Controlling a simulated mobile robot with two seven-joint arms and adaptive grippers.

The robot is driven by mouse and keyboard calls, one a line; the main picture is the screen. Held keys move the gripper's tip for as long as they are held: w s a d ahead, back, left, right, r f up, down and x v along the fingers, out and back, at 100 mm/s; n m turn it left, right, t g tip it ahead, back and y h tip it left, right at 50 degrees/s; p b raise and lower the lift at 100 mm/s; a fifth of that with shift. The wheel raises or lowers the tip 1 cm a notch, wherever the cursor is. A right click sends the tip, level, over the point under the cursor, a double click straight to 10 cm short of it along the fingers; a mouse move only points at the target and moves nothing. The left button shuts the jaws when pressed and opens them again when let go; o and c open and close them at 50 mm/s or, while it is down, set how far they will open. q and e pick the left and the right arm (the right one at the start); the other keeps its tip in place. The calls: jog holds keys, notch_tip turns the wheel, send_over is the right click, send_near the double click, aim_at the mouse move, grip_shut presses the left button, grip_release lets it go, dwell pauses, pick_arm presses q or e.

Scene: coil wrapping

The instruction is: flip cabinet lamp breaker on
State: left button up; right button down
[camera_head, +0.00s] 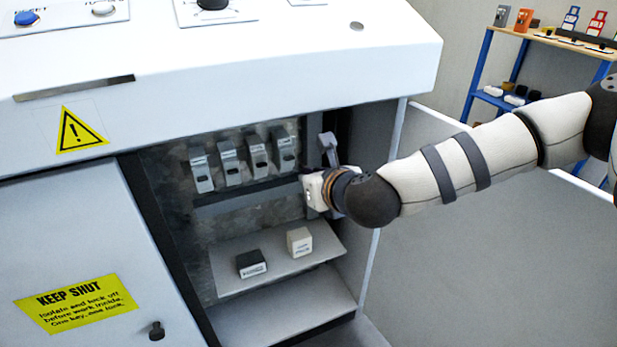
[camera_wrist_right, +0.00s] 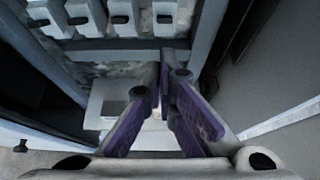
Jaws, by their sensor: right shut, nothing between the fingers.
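A row of several grey breakers with dark toggles (camera_head: 257,157) is mounted inside the open cabinet (camera_head: 385,150). The breakers also show along the top of the right wrist view (camera_wrist_right: 124,15). Their labels are too small to read, so I cannot tell which is the cabinet lamp breaker or how each toggle is set. My right gripper (camera_head: 326,158) is inside the opening, to the right of the rightmost breaker (camera_head: 285,150). In the right wrist view its purple-padded fingers (camera_wrist_right: 165,82) are shut and empty, below the rightmost breaker (camera_wrist_right: 165,15) and apart from it. My left gripper is out of view.
A black block (camera_head: 251,264) and a white block (camera_head: 299,242) rest on a shelf (camera_head: 230,284) below the breakers. The cabinet's side wall is close to my right arm. A white control panel (camera_head: 240,65) overhangs the opening. A blue rack (camera_head: 480,70) stands behind.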

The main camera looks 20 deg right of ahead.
dwell(0.3)
